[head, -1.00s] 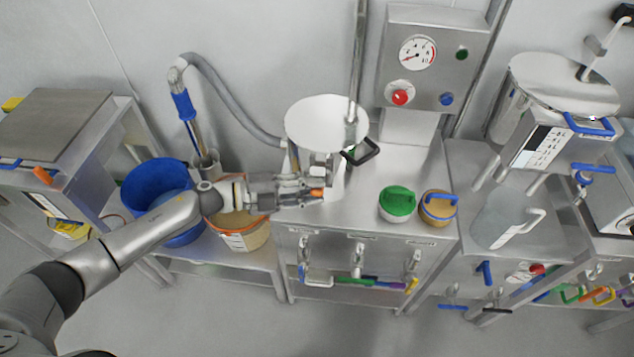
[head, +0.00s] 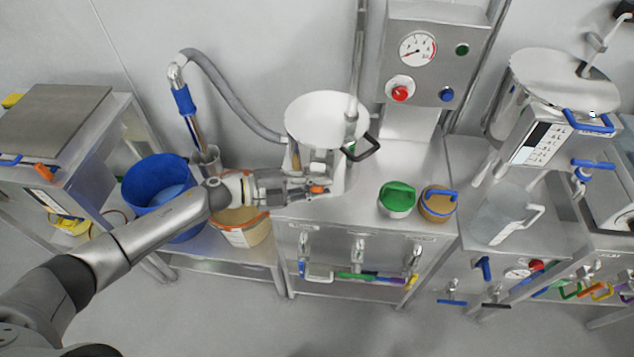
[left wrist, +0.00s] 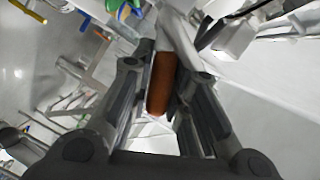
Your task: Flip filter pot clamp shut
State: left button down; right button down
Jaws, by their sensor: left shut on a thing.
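The filter pot (head: 326,118), a steel pot with a pale round lid, stands at the back left of the steel cabinet top. A black looped handle (head: 364,148) sticks out at its right side. My left gripper (head: 310,188) is low at the pot's front, shut on an orange-brown grip (head: 319,189), which looks like the clamp's lever. In the left wrist view the orange-brown grip (left wrist: 160,84) lies lengthwise between the fingers. The gripper hides much of the clamp's body, so its exact angle cannot be told. My right gripper is not in view.
A green-lidded tub (head: 397,198) and a tan tub with a blue handle (head: 439,204) stand right of the pot. A blue bucket (head: 150,178) and an orange-rimmed tub (head: 247,234) sit left, below my arm. A vertical pipe rises behind the pot.

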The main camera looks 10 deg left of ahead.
pick_arm(q)
jog(key=shift+f+b, duration=0.3)
jog(key=shift+b, duration=0.25)
jog(key=shift+s+f+m+t+h+b, duration=0.15)
jog(key=shift+f+m+h+b, duration=0.3)
jog(key=shift+m+b, duration=1.25)
jog(key=shift+f+m+t+h+b, duration=0.3)
jog(key=shift+f+m+b, duration=0.25)
jog(key=shift+b, duration=2.45)
jog(key=shift+s+f+m+t+h+b, duration=0.15)
jog(key=shift+f+m+h+b, duration=0.55)
jog(key=shift+b, duration=1.65)
jog(key=shift+r+m+y, duration=0.2)
jog(key=shift+m+y, duration=0.05)
jog(key=shift+y, duration=0.1)
jog(key=c, duration=1.7)
grip_release()
jog(key=v, duration=1.2)
jog(key=shift+f, duration=0.1)
